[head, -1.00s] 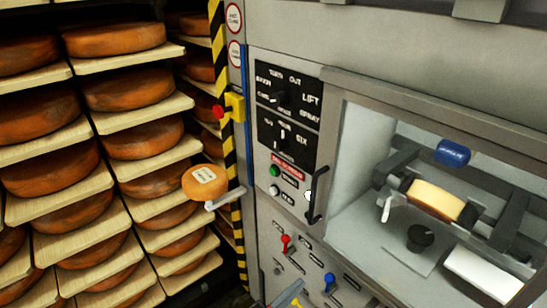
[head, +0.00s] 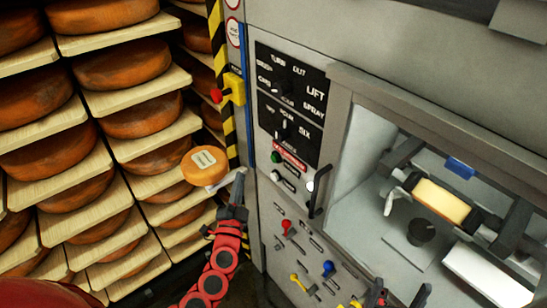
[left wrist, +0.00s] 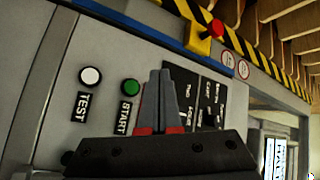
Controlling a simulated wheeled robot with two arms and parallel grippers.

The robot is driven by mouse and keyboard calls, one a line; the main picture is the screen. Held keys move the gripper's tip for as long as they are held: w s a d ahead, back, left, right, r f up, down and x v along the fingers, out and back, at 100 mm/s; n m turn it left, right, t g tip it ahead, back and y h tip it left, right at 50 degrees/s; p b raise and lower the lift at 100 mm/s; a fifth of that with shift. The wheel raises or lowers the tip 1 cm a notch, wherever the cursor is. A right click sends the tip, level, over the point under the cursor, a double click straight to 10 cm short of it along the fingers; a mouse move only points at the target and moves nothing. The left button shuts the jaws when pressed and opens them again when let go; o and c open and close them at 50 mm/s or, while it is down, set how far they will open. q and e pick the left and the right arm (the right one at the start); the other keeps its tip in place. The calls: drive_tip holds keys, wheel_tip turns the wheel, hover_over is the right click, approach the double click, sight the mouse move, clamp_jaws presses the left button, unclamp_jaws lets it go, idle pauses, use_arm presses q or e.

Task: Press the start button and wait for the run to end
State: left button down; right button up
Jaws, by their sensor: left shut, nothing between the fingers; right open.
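The green start button (head: 277,157) is on the grey machine front, below the black dial panel (head: 287,105). In the left wrist view the green button (left wrist: 130,87) sits above a START label (left wrist: 125,115). My left gripper (head: 239,178) is shut and empty, left of the button and slightly below it in the head view. In the left wrist view its closed fingers (left wrist: 160,77) point up just right of the button; contact with the panel cannot be told. My right gripper (head: 400,297) is partly in view at the bottom edge, open.
A white TEST button (left wrist: 90,75) is beside the start button. A door handle (head: 318,192), a red lever (head: 288,227) and a blue lever (head: 328,268) are nearby. A cheese (head: 204,165) rests on a small bracket by the left gripper. A red knob (head: 216,95) projects above.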

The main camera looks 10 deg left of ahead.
sight(275, 158)
use_arm(q)
drive_tip(key=w+d, duration=0.5)
drive_tip(key=w, duration=0.2)
drive_tip(key=shift+d, duration=0.25)
idle(2.0)
drive_tip(key=shift+w+d, duration=0.25)
drive_tip(key=shift+w, duration=0.1)
